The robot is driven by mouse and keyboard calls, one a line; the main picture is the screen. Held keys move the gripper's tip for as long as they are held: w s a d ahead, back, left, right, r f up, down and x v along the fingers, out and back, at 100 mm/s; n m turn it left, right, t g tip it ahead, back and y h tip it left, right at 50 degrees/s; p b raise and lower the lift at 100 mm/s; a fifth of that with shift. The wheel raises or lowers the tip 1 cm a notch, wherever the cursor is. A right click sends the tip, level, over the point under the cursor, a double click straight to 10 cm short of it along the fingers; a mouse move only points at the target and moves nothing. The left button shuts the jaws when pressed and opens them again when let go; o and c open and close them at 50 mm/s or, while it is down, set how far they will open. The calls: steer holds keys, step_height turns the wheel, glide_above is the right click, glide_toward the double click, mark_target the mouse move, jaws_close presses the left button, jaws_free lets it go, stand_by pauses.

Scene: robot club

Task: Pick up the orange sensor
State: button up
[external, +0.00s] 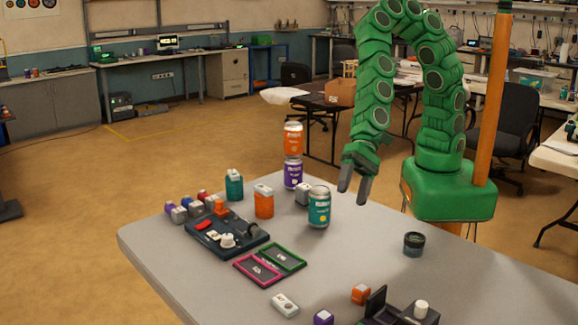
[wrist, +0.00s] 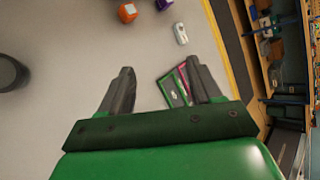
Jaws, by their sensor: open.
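A small orange cube with a pale top (external: 361,294), which looks like the orange sensor, sits on the near part of the grey table. It also shows at the top of the wrist view (wrist: 127,12). A purple cube (external: 323,317) sits close by. A larger orange block with a grey top (external: 264,201) stands farther back; I cannot tell for certain which is called the sensor. My gripper (external: 355,184) is open and empty, pointing down above the table, apart from both. Its two fingers show spread in the wrist view (wrist: 162,72).
A teal can (external: 319,208) stands near my gripper, with an orange can (external: 293,139) stacked on a purple can (external: 292,174) behind. A dark jar (external: 414,244), pink and green frames (external: 258,270), a control panel (external: 245,247) and a white block (external: 285,305) are on the table.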

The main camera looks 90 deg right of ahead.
mark_target(366, 286)
steer(key=s+a+f+m+t, duration=0.1)
steer(key=a+f+m, duration=0.3)
steer(key=f+m, duration=0.1)
steer(key=s+a+f+m+t, duration=0.2)
steer(key=a+f+m, duration=0.2)
steer(key=a+m, duration=0.1)
steer(key=s+a+f+m+t, duration=0.1)
steer(key=a+f+m+t, duration=0.1)
steer(key=a+f+m, duration=0.2)
steer(key=shift+s+a+f+m+y, duration=0.15)
steer(key=shift+a+f+m, duration=0.1)
steer(key=shift+f, duration=0.2)
steer(key=shift+s+a+f+m+y, duration=0.1)
steer(key=shift+a+f+m+y, duration=0.1)
steer(key=shift+f, duration=0.2)
steer(key=shift+s+f+m+t, duration=0.1)
steer(key=shift+f+m+t, duration=0.4)
steer(key=shift+f+m, duration=0.05)
steer(key=shift+x, duration=2.45)
steer(key=shift+d, duration=0.1)
steer(key=shift+c, duration=0.2)
steer(key=c, duration=1)
steer(key=shift+r, duration=0.1)
steer(key=shift+r, duration=4.9)
